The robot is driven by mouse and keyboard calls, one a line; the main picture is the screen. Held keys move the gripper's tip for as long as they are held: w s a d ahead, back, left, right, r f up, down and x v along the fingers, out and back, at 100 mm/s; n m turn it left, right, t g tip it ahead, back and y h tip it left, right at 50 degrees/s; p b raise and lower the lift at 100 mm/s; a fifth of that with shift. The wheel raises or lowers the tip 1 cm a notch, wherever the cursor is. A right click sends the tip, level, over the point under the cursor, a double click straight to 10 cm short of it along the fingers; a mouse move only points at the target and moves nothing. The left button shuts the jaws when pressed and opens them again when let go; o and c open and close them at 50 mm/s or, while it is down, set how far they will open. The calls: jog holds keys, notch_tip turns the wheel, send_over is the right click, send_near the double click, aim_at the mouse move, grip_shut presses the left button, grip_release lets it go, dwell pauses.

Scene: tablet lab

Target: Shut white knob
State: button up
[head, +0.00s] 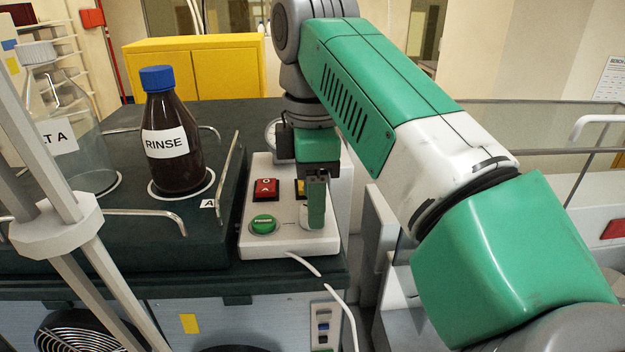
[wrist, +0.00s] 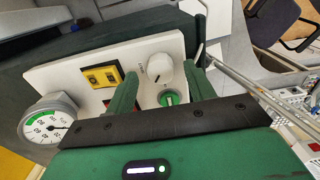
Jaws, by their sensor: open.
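The white knob (wrist: 160,70) is round, with a dark pointer line and small dark lettering beside it, on a pale control panel (wrist: 60,76). In the wrist view it lies between the tips of my gripper (wrist: 160,72), which is open, one green finger on each side. I cannot tell whether a finger touches it. In the head view my gripper (head: 316,200) points down over the right part of the panel, and a finger hides most of the knob (head: 304,216).
A green button (head: 263,224), a red switch (head: 265,188) and a yellow switch (wrist: 102,77) sit close to the knob. A round gauge (wrist: 47,118) stands at the panel's end. A brown RINSE bottle (head: 172,140) and a clear bottle (head: 65,125) stand left.

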jog(key=shift+f, duration=0.7)
jog(key=shift+c, duration=0.2)
jog(key=c, duration=0.9)
jog(key=shift+c, duration=0.2)
jog(key=m, duration=0.5)
jog(key=shift+m, duration=2.6)
jog(key=shift+a, duration=0.1)
